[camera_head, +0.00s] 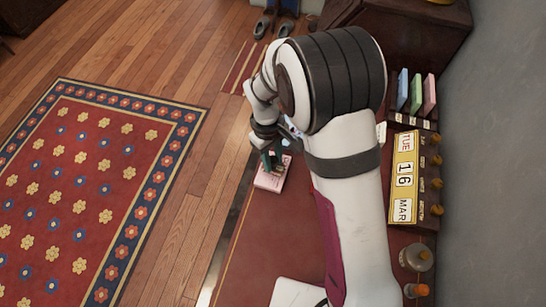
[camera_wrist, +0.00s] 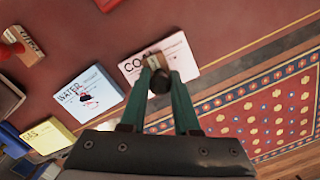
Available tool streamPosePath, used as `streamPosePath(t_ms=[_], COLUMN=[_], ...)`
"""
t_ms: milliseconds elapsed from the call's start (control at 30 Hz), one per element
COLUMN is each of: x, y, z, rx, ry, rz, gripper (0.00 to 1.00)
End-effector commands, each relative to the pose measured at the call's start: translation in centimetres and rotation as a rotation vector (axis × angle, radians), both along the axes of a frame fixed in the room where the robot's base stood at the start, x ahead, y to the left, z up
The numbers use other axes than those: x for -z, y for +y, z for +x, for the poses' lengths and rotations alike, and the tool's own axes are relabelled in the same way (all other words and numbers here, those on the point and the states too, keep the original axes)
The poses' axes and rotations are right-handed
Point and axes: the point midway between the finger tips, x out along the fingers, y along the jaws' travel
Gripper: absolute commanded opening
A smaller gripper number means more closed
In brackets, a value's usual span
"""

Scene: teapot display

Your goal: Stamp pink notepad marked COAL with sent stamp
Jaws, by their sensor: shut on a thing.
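The pink notepad (camera_wrist: 180,47) lies on the dark red desk in the wrist view, with "CO" readable and the rest of its word covered. It also shows in the head view (camera_head: 270,181), partly hidden by my gripper (camera_head: 268,160). In the wrist view my gripper (camera_wrist: 171,88) has its teal fingers shut on a stamp with a dark round knob (camera_wrist: 159,81) and a light wooden block. The stamp is over the notepad; I cannot tell whether it touches the paper. Its label is not readable.
A notepad marked WATER (camera_wrist: 88,95) and a yellow one marked GAS (camera_wrist: 47,136) lie to the left in the wrist view. A red-knobbed stamp (camera_wrist: 10,50) is at upper left. The calendar (camera_head: 404,178) and bottles (camera_head: 417,257) stand at the desk's right side.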

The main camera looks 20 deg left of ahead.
Motion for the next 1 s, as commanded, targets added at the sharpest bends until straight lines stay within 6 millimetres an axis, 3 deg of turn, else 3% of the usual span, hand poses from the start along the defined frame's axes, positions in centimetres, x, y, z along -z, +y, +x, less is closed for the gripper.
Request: streamPosePath(t_ms=[200,733,1000], x=[-0.2,-6.1,-7.0], y=[0.0,0.0,0.0], z=[0.0,0.0,0.0], rx=[-0.001,-0.001,0.000], ry=[0.002,-0.001,0.001], rz=[-0.001,0.000,-0.001], gripper=[0.00,0.00,0.00])
